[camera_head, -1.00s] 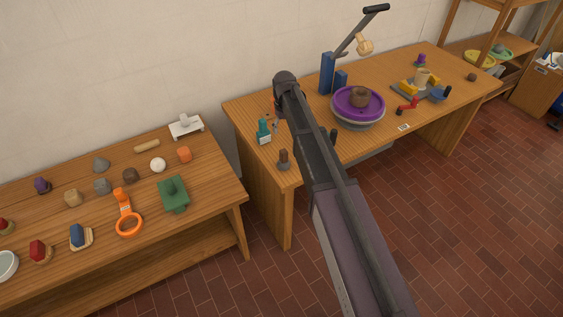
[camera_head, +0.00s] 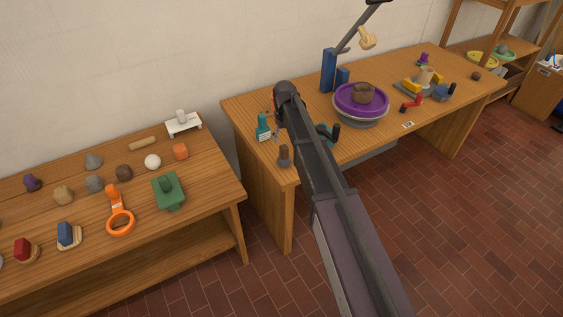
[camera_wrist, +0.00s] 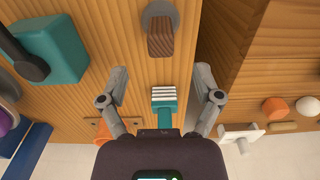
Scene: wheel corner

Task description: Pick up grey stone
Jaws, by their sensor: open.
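Two grey stones lie on the left, lower table in the head view: one near the wall (camera_head: 93,161) and one just in front of it (camera_head: 94,184). I cannot tell which one is meant. My gripper (camera_wrist: 161,82) shows in the wrist view with its two fingers spread wide and nothing held. It is above the right-hand workbench, over a teal tool with a white ridged end (camera_wrist: 164,97). The grey stones are not visible in the wrist view. In the head view my arm hides the gripper's fingers.
The left table (camera_head: 212,213) also holds a brown stone (camera_head: 124,172), a white ball (camera_head: 152,162), an orange block (camera_head: 180,151), orange ring tool (camera_head: 120,221) and green block (camera_head: 168,190). The workbench (camera_head: 262,176) carries a purple wheel (camera_head: 345,105). A gap separates the tables.

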